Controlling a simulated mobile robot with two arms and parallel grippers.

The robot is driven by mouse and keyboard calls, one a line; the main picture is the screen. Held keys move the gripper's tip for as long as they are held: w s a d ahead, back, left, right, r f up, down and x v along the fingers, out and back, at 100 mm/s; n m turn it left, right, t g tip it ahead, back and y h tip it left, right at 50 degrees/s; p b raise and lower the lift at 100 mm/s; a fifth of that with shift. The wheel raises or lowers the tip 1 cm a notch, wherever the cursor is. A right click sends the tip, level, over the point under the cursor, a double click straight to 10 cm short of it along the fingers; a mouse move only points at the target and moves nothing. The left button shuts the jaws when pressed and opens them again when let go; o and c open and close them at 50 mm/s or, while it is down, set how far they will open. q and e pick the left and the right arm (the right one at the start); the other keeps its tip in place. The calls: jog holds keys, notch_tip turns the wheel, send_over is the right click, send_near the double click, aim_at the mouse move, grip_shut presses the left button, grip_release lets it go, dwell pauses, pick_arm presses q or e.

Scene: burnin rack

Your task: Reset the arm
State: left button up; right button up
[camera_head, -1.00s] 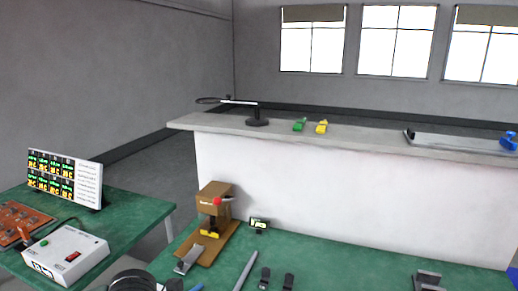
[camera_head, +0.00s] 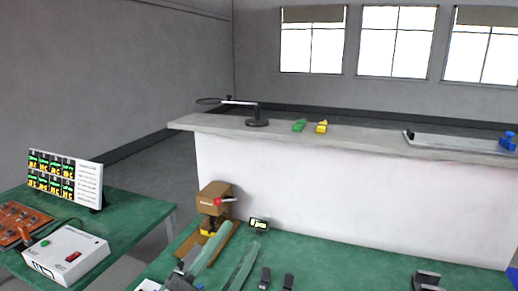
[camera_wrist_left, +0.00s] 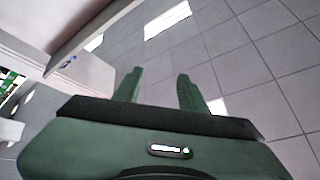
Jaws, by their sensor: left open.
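My left gripper (camera_head: 239,238) comes in at the bottom of the head view, over the green table. Its two pale green fingers are spread apart with nothing between them. In the left wrist view the same gripper (camera_wrist_left: 158,75) points at a grey tiled floor, its fingers open and empty. In the head view the fingers overlap the area just in front of a brown press-like fixture (camera_head: 212,196) with a red knob; I cannot tell whether they touch anything. My right gripper is not in view.
A small display (camera_head: 259,224) stands beside the fixture. Two dark pieces (camera_head: 265,278) lie near the front edge. A white box (camera_head: 66,254) and a readout panel (camera_head: 65,178) are on the left table. A pale counter (camera_head: 330,140) stands behind.

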pick_arm(q)
jog(key=a+f+n+g+y, duration=0.3)
jog(key=a+f+n+y, duration=0.35)
jog(key=f, duration=0.45)
jog(key=a+f+n+g+y, duration=0.2)
jog(key=a+f+n+y, duration=0.45)
jog(key=f, duration=0.45)
jog(key=s+a+f+n+g, duration=0.1)
jog(key=s+a+f+g, duration=0.1)
jog(key=s+f+g, duration=0.5)
jog(key=s+a+f+n+g, duration=0.15)
jog(key=s+f+g, duration=0.25)
jog(key=s+f, duration=0.65)
jog(key=s+f+m+g, duration=0.1)
jog(key=s+f, duration=0.2)
jog(key=f, duration=2.3)
jog(key=s+a+f+g, duration=0.1)
jog(key=s+a+f, duration=0.2)
jog(key=s+f, duration=1.2)
jog(key=shift+s+f+y, duration=0.3)
jog(key=shift+s+f, duration=0.1)
jog(key=shift+s, duration=0.55)
